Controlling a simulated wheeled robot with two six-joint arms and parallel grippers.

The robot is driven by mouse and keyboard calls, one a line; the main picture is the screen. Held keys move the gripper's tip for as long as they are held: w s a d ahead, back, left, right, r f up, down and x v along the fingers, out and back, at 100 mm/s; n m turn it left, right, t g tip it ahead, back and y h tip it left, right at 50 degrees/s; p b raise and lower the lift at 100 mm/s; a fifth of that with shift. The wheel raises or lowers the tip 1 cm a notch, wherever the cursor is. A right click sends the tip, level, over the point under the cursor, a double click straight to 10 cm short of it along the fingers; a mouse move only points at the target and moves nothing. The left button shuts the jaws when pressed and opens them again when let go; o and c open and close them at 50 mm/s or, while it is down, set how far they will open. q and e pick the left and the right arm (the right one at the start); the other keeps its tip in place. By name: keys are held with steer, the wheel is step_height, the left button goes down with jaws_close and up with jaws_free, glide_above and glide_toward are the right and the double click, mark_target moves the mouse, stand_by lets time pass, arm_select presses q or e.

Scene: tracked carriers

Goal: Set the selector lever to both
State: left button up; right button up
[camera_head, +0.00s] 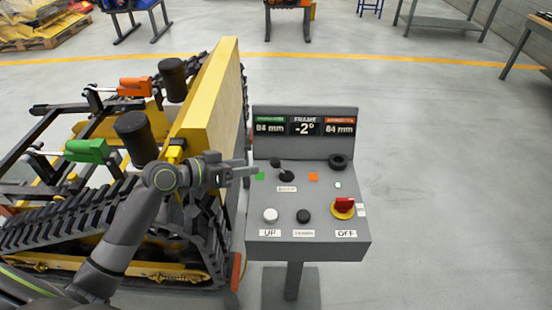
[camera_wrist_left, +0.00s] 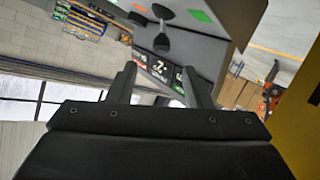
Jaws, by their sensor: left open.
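The selector lever (camera_head: 286,175) is a black lever on the sloped grey control panel (camera_head: 262,208), between a green square (camera_head: 259,176) on the left and an orange square (camera_head: 313,176) on the right. Its black knob (camera_head: 275,162) leans up and to the left of its pivot; a small label below it is too small to read. In the left wrist view the lever (camera_wrist_left: 162,14) shows upside down, beyond the fingers. My left gripper (camera_head: 252,168) is open and empty at the panel's left edge, apart from the lever. It also shows in the left wrist view (camera_wrist_left: 160,88).
The panel carries a display (camera_head: 304,127) reading -2°, a white button (camera_head: 270,215), a black button (camera_head: 303,216), a red-and-yellow switch (camera_head: 343,207) and a black round knob (camera_head: 339,162). A yellow tracked carrier (camera_head: 205,100) stands close on the left. The floor to the right is clear.

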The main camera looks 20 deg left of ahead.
mark_target(271, 163)
arm_select(q)
steer(key=x, duration=0.3)
steer(key=shift+w+d, duration=0.1)
steer(key=shift+w, duration=0.05)
steer(key=p+x, duration=0.1)
steer(key=x, duration=0.4)
steer(key=shift+w+d+f, duration=0.15)
steer(key=shift+w, duration=0.1)
steer(key=shift+w+d+f, duration=0.15)
steer(key=shift+w+d, duration=0.05)
steer(key=shift+w, duration=0.1)
steer(key=shift+w+d+f, duration=0.2)
steer(key=shift+w+d, duration=0.05)
steer(key=shift+w, duration=0.05)
jaws_close()
arm_select(e)
steer(key=shift+w+d+r, duration=0.1)
steer(key=shift+w+r, duration=0.1)
steer(key=shift+r, duration=0.25)
steer(key=shift+w+d+r, duration=0.1)
steer(key=shift+w+r, duration=0.05)
steer(key=shift+r, duration=0.25)
